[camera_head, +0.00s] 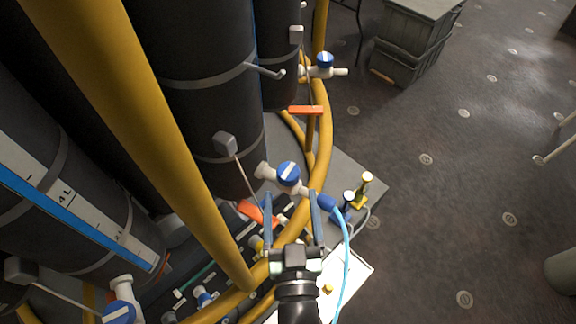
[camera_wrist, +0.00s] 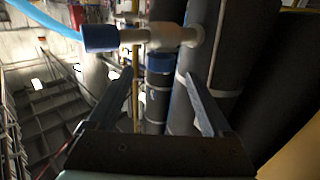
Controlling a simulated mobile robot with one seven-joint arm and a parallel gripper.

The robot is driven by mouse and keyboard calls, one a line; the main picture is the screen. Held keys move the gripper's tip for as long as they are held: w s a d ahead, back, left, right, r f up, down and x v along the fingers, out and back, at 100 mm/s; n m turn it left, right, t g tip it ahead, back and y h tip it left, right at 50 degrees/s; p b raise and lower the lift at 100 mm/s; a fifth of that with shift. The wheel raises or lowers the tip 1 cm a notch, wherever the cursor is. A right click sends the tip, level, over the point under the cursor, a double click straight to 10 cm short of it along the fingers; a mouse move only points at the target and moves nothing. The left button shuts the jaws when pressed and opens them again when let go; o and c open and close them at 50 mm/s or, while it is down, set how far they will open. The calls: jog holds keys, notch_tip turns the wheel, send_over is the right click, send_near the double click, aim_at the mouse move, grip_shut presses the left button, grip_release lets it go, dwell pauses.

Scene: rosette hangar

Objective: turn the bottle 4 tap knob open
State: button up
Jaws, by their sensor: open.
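A blue round tap knob (camera_head: 288,173) with a white stripe sits on a white tap at the dark bottle (camera_head: 195,95) in the middle; no bottle number is readable there. My gripper (camera_head: 291,196) is open and empty, its two fingers pointing at this tap from just below it in the head view. In the wrist view a blue knob (camera_wrist: 160,62) shows between and beyond the fingers of my gripper (camera_wrist: 162,85), beneath the white tap body (camera_wrist: 165,36). The fingers seem apart from the knob. A blue hose connector (camera_wrist: 100,38) is on the tap's outlet.
Another blue-knobbed tap (camera_head: 325,59) is farther back, and one (camera_head: 118,313) is at lower left. Yellow pipes (camera_head: 322,140) curve round the bottles. A light-blue hose (camera_head: 346,265) hangs right of my gripper. A grey crate (camera_head: 408,45) stands behind; floor at right is largely clear.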

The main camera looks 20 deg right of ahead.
aim_at(289, 183)
jog(key=p+x, duration=0.1)
jog(key=x, duration=0.5)
jog(key=shift+w+d, duration=0.15)
jog(key=shift+w, duration=0.2)
grip_shut()
jog(key=shift+f, duration=0.1)
